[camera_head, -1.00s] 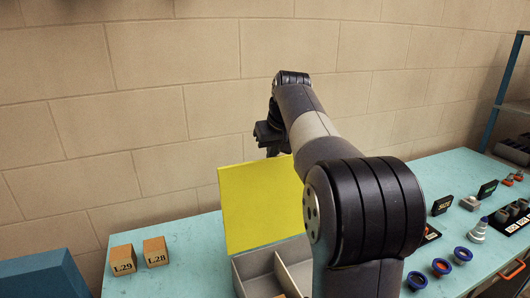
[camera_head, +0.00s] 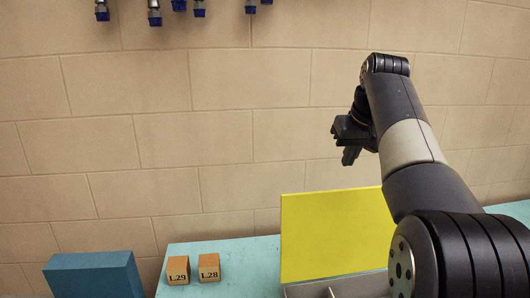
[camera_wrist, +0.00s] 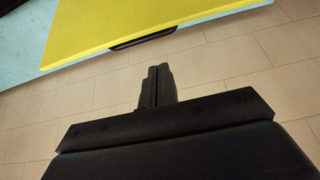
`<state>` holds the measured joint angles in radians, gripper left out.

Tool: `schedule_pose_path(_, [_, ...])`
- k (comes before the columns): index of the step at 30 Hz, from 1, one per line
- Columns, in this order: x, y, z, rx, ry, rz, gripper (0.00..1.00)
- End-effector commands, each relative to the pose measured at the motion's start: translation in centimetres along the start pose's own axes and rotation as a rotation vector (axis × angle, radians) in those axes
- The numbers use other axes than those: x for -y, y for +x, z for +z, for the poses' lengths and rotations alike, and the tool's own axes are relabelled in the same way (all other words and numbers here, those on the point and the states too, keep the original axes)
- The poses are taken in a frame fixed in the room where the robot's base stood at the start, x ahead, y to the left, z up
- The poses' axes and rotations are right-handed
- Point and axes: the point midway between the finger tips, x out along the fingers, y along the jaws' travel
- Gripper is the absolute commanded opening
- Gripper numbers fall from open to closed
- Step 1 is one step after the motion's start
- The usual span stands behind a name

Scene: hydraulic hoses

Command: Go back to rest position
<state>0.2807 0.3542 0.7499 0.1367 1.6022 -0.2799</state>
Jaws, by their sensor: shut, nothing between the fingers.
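My gripper (camera_head: 350,155) hangs at the end of my raised arm in the head view, in front of the wall and above the yellow panel. In the wrist view my gripper (camera_wrist: 157,72) has its two fingers together, with nothing between them. It is apart from everything around it. The yellow panel (camera_head: 333,238) stands upright on the bench as the lid of a box (camera_head: 365,285), which is partly cut off and partly hidden by my arm. The panel also shows at the top of the wrist view (camera_wrist: 110,25), with a dark handle.
Wooden blocks L.29 (camera_head: 178,270) and L.28 (camera_head: 209,267) sit on the light-blue bench (camera_head: 235,252). A blue box (camera_head: 92,275) is at lower left. Several blue-tipped hose ends (camera_head: 154,14) hang at the top. The space before the wall (camera_head: 220,150) is clear.

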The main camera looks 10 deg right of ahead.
Motion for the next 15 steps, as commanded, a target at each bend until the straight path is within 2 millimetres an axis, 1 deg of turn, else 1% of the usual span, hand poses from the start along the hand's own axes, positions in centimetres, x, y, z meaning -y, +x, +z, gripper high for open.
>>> schedule_pose_path(5, [0.0, 0.3, 0.0, 0.000, 0.000, 0.000, 0.00])
schedule_pose_path(8, [0.0, 1.2, 0.0, 0.003, 0.000, -0.001, 0.00])
schedule_pose_path(11, [0.0, 2.7, 0.1, 0.004, -0.001, -0.001, 0.00])
schedule_pose_path(15, [0.0, 5.5, 0.1, 0.005, -0.001, -0.001, 0.00])
